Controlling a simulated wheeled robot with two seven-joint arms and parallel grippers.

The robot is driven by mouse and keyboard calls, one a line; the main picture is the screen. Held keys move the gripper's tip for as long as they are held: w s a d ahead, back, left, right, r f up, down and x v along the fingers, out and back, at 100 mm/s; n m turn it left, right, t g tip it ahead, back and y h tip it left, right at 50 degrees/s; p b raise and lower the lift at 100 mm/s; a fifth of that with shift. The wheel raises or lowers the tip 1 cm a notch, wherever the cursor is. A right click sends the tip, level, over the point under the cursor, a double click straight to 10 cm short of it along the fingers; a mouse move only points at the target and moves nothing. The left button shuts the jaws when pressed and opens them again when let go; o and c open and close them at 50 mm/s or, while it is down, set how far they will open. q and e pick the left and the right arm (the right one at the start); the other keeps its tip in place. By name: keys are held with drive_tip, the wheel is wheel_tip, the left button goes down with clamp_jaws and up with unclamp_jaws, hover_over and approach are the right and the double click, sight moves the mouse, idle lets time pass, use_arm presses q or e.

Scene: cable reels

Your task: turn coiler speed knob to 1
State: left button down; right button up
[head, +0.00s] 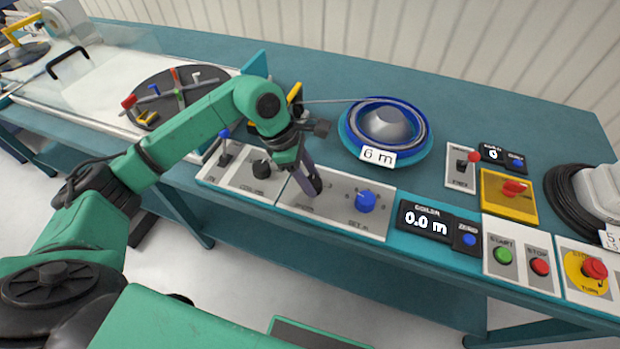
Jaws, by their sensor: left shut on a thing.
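My left gripper (312,186) reaches down onto the front control panel (338,214). It is shut on a dark knob (317,185) on the left part of that panel, beside the blue set knob (366,202). The gripper and wrist cover much of the dark knob and its scale, so I cannot read its pointer or label. The coiler display (426,222) right of the panel reads 0.0 m. My right gripper is not in view.
Another black knob (262,169) and a blue-tipped lever (224,149) stand close left of my gripper. A blue reel (386,125) with a "6 m" tag sits behind. Start (503,255) and stop (540,266) buttons are at the right.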

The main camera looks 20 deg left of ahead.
use_arm(q)
drive_tip(key=n+t+b, duration=0.1)
drive_tip(key=n, duration=0.1)
drive_tip(key=n+t+b, duration=0.1)
drive_tip(key=n, duration=0.1)
drive_tip(key=shift+n+y, duration=0.3)
drive_tip(key=n+b, duration=0.1)
drive_tip(key=n, duration=0.1)
drive_tip(key=n+t+y+b, duration=0.1)
drive_tip(key=n, duration=0.1)
drive_tip(key=shift+s+d+r+n, duration=0.1)
drive_tip(key=shift+s+d+n, duration=0.05)
drive_tip(key=shift+n, duration=0.25)
drive_tip(key=shift+c, duration=1.6)
unclamp_jaws()
drive_tip(key=v, duration=1.4)
drive_tip(key=shift+s+r, duration=0.25)
drive_tip(key=shift+d, duration=0.1)
